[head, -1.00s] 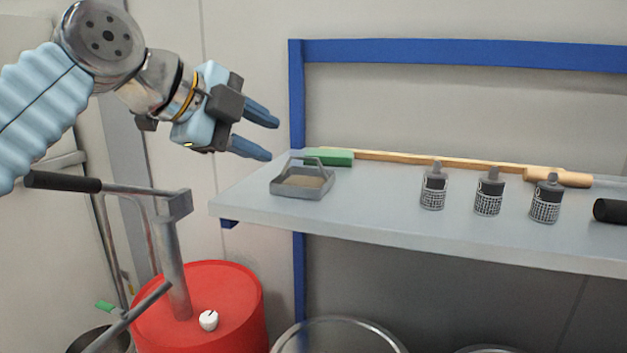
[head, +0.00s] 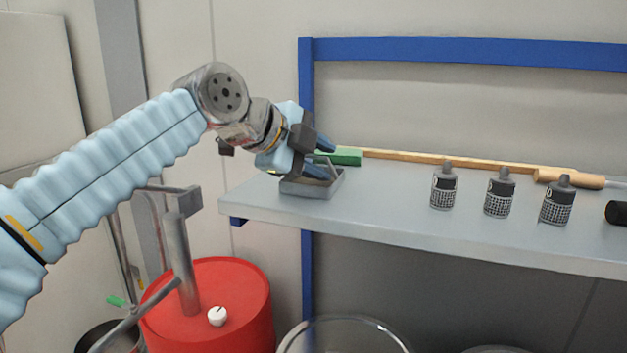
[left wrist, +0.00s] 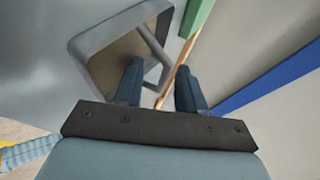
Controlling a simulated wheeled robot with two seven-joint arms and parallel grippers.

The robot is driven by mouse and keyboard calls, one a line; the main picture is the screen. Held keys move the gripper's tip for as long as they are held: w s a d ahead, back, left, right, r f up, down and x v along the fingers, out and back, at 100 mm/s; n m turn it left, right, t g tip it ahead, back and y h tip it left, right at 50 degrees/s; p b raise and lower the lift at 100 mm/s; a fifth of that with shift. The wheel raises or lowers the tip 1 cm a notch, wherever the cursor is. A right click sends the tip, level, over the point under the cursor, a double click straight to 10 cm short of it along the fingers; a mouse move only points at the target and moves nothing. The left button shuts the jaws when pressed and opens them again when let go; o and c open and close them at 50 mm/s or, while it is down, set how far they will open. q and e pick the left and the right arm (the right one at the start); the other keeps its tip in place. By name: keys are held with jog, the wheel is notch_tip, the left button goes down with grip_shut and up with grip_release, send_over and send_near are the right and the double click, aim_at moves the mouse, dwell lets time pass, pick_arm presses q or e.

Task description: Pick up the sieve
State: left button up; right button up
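The sieve (head: 322,189) is a small grey square tray with a raised handle, standing at the left end of the grey shelf. It also shows in the left wrist view (left wrist: 88,45), with its handle (left wrist: 150,42) arching over a brownish mesh. My left gripper (head: 325,159) is at the sieve, partly covering it in the head view. In the left wrist view its fingers (left wrist: 160,82) are apart, one over the sieve's inside and one beyond its rim, with the handle's near end between them. My right gripper is not in view.
The grey shelf (head: 380,216) has a blue frame (head: 480,55) behind it. A green-headed brush (head: 347,157) with a long wooden handle lies at the back. Three dark bottles (head: 499,196) stand to the right. A red drum (head: 240,300) stands below left.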

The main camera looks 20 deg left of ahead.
pick_arm(q)
grip_shut()
dwell(0.3)
